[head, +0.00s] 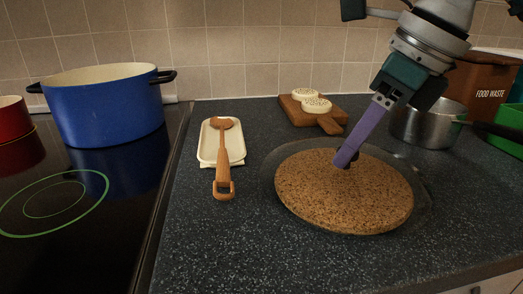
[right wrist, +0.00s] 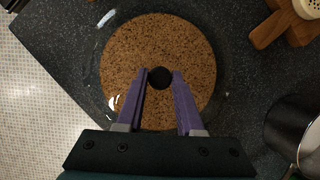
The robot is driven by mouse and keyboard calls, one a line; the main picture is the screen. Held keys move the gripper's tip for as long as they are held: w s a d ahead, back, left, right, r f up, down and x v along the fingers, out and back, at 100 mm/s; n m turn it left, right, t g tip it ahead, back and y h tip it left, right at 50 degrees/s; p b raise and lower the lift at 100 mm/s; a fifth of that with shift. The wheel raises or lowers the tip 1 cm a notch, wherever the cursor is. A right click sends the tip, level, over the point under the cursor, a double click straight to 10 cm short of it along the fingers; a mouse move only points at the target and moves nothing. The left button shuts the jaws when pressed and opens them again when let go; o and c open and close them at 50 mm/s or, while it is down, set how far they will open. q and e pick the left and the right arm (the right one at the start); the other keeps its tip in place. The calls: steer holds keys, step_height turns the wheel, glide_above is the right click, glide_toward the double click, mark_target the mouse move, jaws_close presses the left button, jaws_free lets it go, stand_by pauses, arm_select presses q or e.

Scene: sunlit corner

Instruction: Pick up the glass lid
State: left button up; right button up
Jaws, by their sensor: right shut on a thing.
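The clear glass lid (head: 424,200) lies over a round brown cork mat (head: 320,205) on the dark counter, its rim reaching past the mat. The lid's rim also shows around the cork in the right wrist view (right wrist: 228,75). Its dark round knob (right wrist: 160,78) is at the middle. My right gripper (head: 345,158), with purple fingers, comes down from above and is shut on the knob, one finger at each side in the right wrist view (right wrist: 161,76). In the head view the fingers hide most of the knob. My left gripper is not in view.
A steel saucepan (head: 424,125) stands close behind the lid to the right, near a brown food waste bin (head: 480,85). A wooden board (head: 330,123) with round pale pieces is behind. A spoon (head: 222,160) on a cream tray (head: 207,150) lies left. A blue pot (head: 105,112) stands on the hob.

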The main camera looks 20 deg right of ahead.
jaws_close()
stand_by(0.8)
